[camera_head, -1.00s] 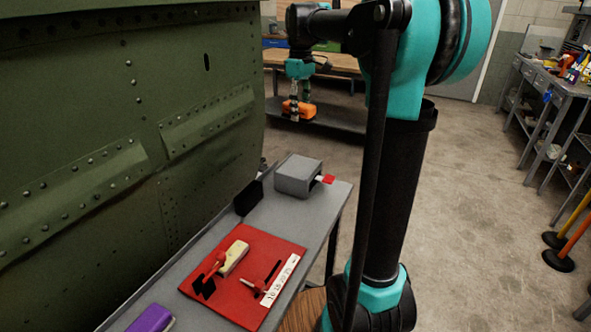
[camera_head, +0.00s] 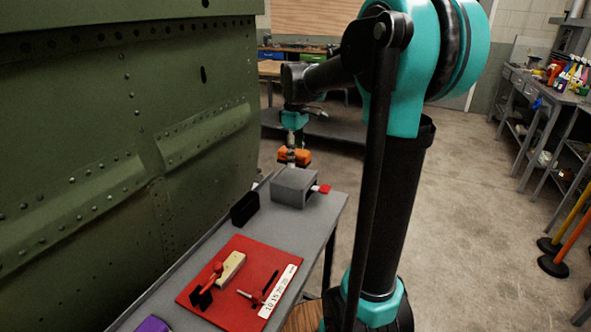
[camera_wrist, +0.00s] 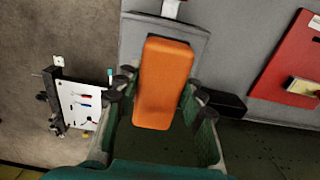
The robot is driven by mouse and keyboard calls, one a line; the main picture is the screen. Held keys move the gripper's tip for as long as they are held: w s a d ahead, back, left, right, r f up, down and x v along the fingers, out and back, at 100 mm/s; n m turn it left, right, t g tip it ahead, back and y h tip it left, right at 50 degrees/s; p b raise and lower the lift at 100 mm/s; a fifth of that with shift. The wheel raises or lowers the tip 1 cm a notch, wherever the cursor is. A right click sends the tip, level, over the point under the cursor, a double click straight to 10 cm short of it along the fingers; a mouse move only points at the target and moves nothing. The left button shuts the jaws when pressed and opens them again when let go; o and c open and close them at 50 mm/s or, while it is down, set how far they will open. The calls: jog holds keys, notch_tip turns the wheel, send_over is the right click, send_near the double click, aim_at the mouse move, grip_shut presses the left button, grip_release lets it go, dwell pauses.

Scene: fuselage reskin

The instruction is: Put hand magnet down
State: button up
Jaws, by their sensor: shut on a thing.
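The hand magnet looks like an orange block (camera_wrist: 163,84). My gripper (camera_wrist: 160,95) is shut on it in the wrist view, with fingers along both its sides. In the head view the orange block (camera_head: 295,157) hangs under my gripper (camera_head: 291,148), just behind the grey box (camera_head: 296,188) at the far end of the grey bench (camera_head: 318,222). In the wrist view the block covers part of a grey surface. I cannot tell how high it is above the bench or floor.
A red mat (camera_head: 236,303) with a cream block and red-handled tools lies on the bench. A black block (camera_head: 245,207) stands near the green fuselage panel (camera_head: 110,130) along the left. A purple object (camera_head: 152,324) is at the near end. Floor is open to the right.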

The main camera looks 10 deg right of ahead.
aim_at(295, 177)
jog(key=shift+f, duration=2.45)
jog(key=shift+f, duration=0.2)
jog(key=o, duration=1.2)
notch_tip(295, 177, up, 12)
jog(key=shift+r, duration=0.25)
